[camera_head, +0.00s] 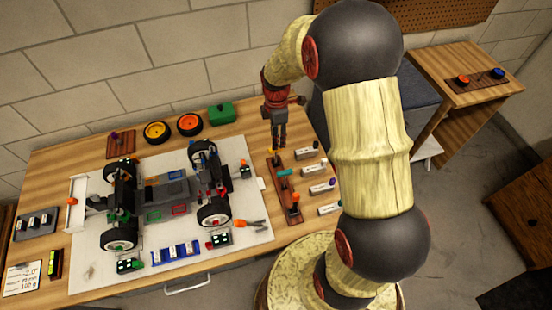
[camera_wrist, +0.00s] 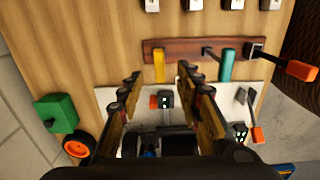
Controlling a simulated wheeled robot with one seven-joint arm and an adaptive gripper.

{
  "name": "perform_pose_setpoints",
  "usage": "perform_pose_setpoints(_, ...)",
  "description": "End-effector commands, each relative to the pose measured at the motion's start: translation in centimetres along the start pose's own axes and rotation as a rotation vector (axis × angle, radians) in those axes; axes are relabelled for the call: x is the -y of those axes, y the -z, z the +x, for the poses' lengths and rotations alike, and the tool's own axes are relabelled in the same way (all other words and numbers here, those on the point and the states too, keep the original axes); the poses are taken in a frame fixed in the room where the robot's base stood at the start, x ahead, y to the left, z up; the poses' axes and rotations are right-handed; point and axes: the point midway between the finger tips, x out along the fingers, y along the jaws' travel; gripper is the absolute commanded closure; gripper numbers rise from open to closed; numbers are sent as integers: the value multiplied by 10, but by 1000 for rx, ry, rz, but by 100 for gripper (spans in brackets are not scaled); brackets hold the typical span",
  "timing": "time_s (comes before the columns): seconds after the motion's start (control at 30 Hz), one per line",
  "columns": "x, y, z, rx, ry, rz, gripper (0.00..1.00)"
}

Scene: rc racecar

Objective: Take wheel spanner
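A brown wooden tool rack (camera_head: 278,187) stands on the workbench right of the car; the wrist view shows it too (camera_wrist: 186,48). It holds a yellow-handled tool (camera_wrist: 160,68), a teal-handled tool (camera_wrist: 227,65) and an orange-handled tool (camera_wrist: 300,70) with a dark square head. I cannot tell for sure which is the wheel spanner; no label is readable. My gripper (camera_head: 279,138) hangs above the rack's far end, near the yellow handle. In the wrist view its fingers (camera_wrist: 168,88) are wide apart with nothing held between them.
The RC car (camera_head: 165,195) sits on a white mat (camera_head: 95,265) left of the rack. Several small pale blocks (camera_head: 318,188) line the bench right of the rack. A green box (camera_head: 220,113) and orange wheel (camera_head: 190,124) lie behind. A side table (camera_head: 465,60) stands right.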

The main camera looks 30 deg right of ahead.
Motion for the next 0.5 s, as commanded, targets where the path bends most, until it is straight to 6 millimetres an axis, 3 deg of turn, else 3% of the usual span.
perform_pose_setpoints(0.5, 0, 2, 52, 0, 4, -6, 65)
